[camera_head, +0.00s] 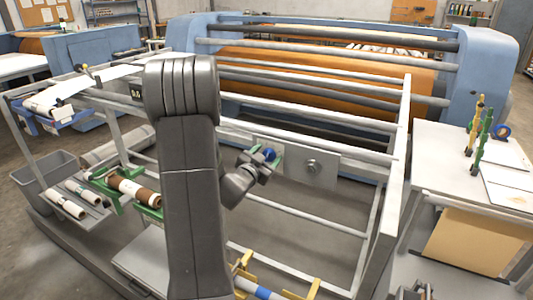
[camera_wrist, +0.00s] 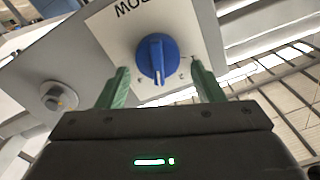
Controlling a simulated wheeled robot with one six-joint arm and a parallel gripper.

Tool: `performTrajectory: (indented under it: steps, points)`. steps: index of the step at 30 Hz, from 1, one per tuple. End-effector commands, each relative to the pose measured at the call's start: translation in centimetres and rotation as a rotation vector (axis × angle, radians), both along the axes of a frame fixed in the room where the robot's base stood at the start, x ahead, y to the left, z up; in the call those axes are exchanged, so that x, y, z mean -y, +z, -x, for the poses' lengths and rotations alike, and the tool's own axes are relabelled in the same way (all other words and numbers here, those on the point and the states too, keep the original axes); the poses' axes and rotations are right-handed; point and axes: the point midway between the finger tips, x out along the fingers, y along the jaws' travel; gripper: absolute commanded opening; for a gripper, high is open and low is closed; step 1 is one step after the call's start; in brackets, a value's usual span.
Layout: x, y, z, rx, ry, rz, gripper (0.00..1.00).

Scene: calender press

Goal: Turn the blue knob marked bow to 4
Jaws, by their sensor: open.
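The blue knob (camera_wrist: 158,58) sits on a white label plate (camera_wrist: 112,38) on a grey panel. In the wrist view the plate's lettering is upside down and partly cut off, and a pale pointer line on the knob points toward the bottom of the picture. Dial numbers are too small to read. My gripper (camera_wrist: 160,88) is open, with a green finger on each side of the knob and visible gaps between. In the head view my gripper (camera_head: 262,160) is at the panel, and the knob (camera_head: 270,154) shows between its fingers.
A round metal button or fitting (camera_wrist: 58,97) is on the same grey panel (camera_head: 325,172), to the right of the knob in the head view. White rails (camera_head: 392,170) frame the panel. A side table (camera_head: 465,160) stands at the right.

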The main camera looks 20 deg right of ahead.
Motion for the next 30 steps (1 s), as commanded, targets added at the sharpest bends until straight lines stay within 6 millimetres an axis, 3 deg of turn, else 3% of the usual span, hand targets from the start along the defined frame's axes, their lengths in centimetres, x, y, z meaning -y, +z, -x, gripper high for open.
performTrajectory:
  steps: [8, 15, 30]
  points:
    - [0.12, 0.01, -0.14, 0.001, 0.001, 0.001, 0.61]
    - [0.1, 0.02, -0.12, 0.001, 0.001, 0.001, 0.18]
    - [0.23, -0.64, 0.04, 0.101, 0.0, -0.082, 0.18]
